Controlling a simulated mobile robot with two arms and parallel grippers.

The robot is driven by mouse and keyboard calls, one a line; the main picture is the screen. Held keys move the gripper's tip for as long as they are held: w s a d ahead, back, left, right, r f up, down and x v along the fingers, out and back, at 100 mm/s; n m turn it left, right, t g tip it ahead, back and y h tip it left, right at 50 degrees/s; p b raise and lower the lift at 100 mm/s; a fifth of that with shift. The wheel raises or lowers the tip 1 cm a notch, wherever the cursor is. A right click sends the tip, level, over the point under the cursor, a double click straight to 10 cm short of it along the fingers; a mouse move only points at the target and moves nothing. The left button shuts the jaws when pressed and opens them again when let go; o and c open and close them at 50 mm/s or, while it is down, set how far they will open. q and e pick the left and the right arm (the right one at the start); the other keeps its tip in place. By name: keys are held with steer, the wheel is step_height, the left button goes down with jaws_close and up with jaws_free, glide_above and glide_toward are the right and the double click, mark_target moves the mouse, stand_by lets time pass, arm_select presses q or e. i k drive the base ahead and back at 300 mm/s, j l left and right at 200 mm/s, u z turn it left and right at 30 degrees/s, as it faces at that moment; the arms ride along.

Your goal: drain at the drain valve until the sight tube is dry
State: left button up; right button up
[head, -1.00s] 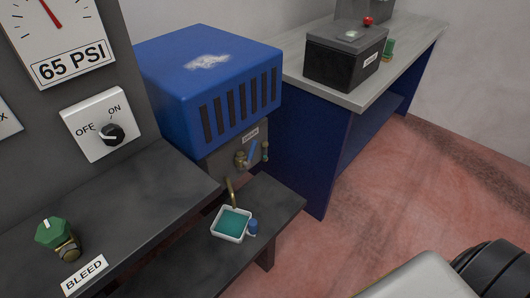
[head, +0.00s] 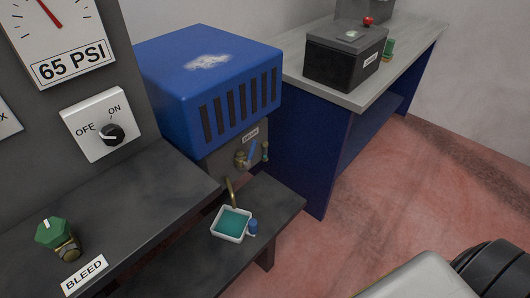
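A brass drain valve with a blue lever (head: 251,152) sits on the grey plate below the blue slotted box (head: 205,80). A short upright tube (head: 265,151) stands just right of it, probably the sight tube; its liquid level is too small to tell. A brass spout (head: 231,191) ends over a small white tray (head: 217,232) holding teal liquid. A small blue piece (head: 253,226) is at the tray's right side. Neither gripper is in view; only a pale and black part of my own arm shows at the bottom right.
A dark bench (head: 285,207) carries the tray. At left are a 65 PSI gauge (head: 75,65), an OFF/ON knob (head: 112,134) and a green BLEED knob (head: 52,232). A black battery (head: 340,62) stands on the workbench (head: 425,35) behind. The red floor (head: 400,200) at right is open.

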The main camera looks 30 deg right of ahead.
mark_target(247, 165)
steer(key=i+l, duration=0.15)
steer(key=l, duration=0.25)
steer(key=i+l, duration=0.15)
steer(key=l, duration=0.2)
steer(key=i+l+u, duration=0.1)
steer(key=l, duration=0.3)
